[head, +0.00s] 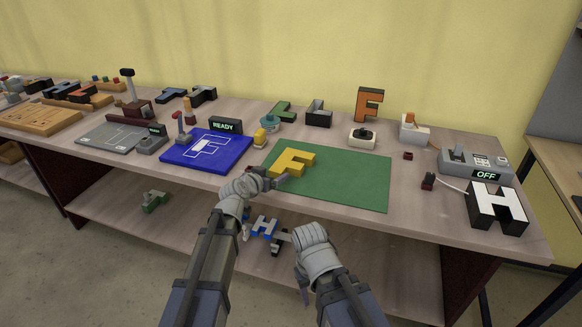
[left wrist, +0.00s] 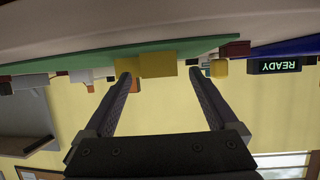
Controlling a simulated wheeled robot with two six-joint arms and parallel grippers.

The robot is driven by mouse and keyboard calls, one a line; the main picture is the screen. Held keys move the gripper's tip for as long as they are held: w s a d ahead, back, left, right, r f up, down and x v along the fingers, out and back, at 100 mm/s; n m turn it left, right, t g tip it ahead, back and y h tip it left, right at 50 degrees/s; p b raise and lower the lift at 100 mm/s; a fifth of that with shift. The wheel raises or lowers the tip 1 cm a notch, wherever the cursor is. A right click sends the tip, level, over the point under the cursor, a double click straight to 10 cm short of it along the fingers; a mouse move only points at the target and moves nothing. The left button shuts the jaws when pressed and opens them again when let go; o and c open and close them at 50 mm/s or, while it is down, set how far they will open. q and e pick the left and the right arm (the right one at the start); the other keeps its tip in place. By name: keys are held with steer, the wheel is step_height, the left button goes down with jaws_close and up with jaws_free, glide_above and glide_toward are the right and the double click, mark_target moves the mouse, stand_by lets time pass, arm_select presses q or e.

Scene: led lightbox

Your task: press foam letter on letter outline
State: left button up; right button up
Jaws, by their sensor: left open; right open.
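A yellow foam letter F (head: 292,161) lies on the left part of a green mat (head: 345,185). A blue board (head: 180,152) with a white F outline (head: 208,147) lies to the left of the mat. My left gripper (head: 278,181) is open and empty at the near edge of the mat, just in front of the yellow F. In the left wrist view, which is upside down, the yellow F (left wrist: 157,64) shows beyond and between the open fingers (left wrist: 166,72). My right gripper (head: 302,288) is low in front of the table, partly hidden by its own wrist.
A READY sign (head: 226,125) stands behind the blue board, and a small yellow-knobbed object (head: 260,137) stands between board and mat. The mat's right part is clear.

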mark_target(275, 173)
arm_select(q)
steer(key=x, duration=0.3)
steer(key=shift+f+b, duration=0.2)
steer(key=shift+b, duration=0.15)
steer(key=shift+s, duration=0.1)
jaws_close()
